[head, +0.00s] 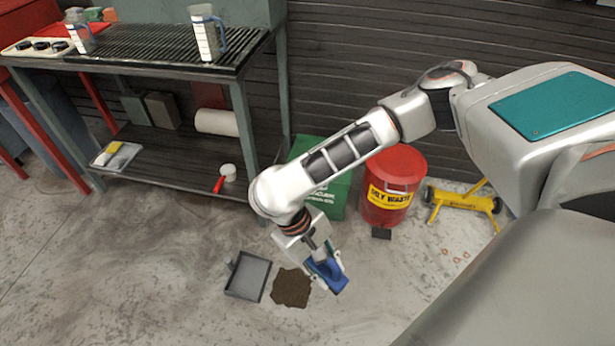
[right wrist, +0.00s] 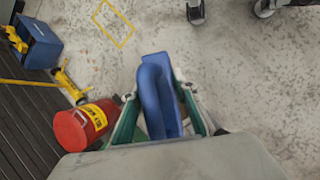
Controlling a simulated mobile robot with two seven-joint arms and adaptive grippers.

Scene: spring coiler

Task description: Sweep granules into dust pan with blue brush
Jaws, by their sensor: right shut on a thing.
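The blue brush (head: 328,275) is in my right gripper (head: 325,268), whose fingers are shut on it on both sides. The brush also shows between the fingers in the right wrist view (right wrist: 160,95). In the head view the brush is just right of a dark brown patch of granules (head: 291,287) on the floor. I cannot tell whether the brush touches the floor. The grey dust pan (head: 248,277) lies on the floor to the left of the granules, with a small gap between them. My left gripper is in neither view.
A red oily waste can (head: 392,185), a green bin (head: 331,200) and a yellow wheeled stand (head: 462,202) stand along the wall. A workbench (head: 150,62) with measuring jugs is at the upper left. The floor left of the dust pan is clear.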

